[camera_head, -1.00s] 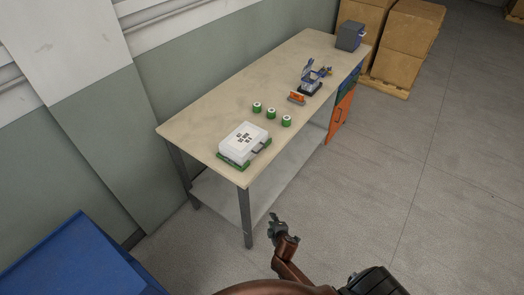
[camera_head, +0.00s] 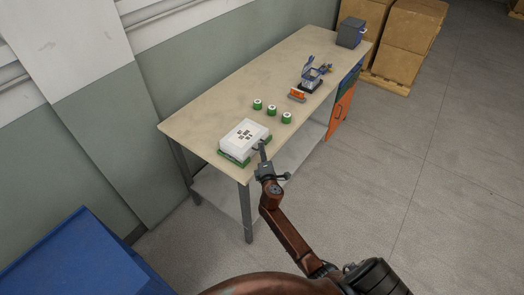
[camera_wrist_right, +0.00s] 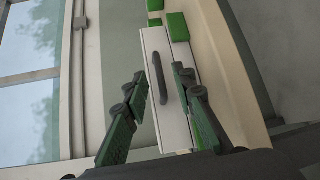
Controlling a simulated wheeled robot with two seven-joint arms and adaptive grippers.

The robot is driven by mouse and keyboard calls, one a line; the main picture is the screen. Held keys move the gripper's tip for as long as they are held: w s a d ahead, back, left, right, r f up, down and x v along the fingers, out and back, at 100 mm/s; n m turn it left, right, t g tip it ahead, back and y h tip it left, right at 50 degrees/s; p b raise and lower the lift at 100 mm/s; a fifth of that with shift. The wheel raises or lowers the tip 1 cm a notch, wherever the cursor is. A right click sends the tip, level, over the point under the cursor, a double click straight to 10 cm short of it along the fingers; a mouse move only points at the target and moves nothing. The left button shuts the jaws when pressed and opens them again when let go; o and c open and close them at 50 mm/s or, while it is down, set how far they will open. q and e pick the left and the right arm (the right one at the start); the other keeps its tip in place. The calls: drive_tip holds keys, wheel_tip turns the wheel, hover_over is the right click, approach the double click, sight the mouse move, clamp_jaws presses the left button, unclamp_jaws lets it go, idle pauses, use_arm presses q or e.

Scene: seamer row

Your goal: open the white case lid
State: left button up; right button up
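The white case (camera_head: 236,146) lies shut near the front corner of the table, with a dark pattern on its lid and green at its base. Its dark handle (camera_wrist_right: 158,80) shows on the white side of the case (camera_wrist_right: 176,128) in the right wrist view. My right gripper (camera_head: 273,162) is at the handle side of the case, close to the table's edge. In the right wrist view the fingers (camera_wrist_right: 162,84) are apart, one on each side of the handle in the picture, with nothing held. I cannot tell if they touch the case. My left gripper is out of view.
Several things stand farther along the table (camera_head: 215,105): green-and-white cylinders (camera_head: 272,110), an orange item (camera_head: 297,94), a small blue-grey device (camera_head: 312,76) and a dark box (camera_head: 350,32). Cartons (camera_head: 412,40) stand behind. A blue bin (camera_head: 75,260) is at lower left.

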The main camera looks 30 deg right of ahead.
drive_tip(key=shift+w+d+f, duration=0.1)
drive_tip(key=shift+w+d, duration=0.1)
drive_tip(key=shift+w, duration=0.3)
clamp_jaws()
idle(0.4)
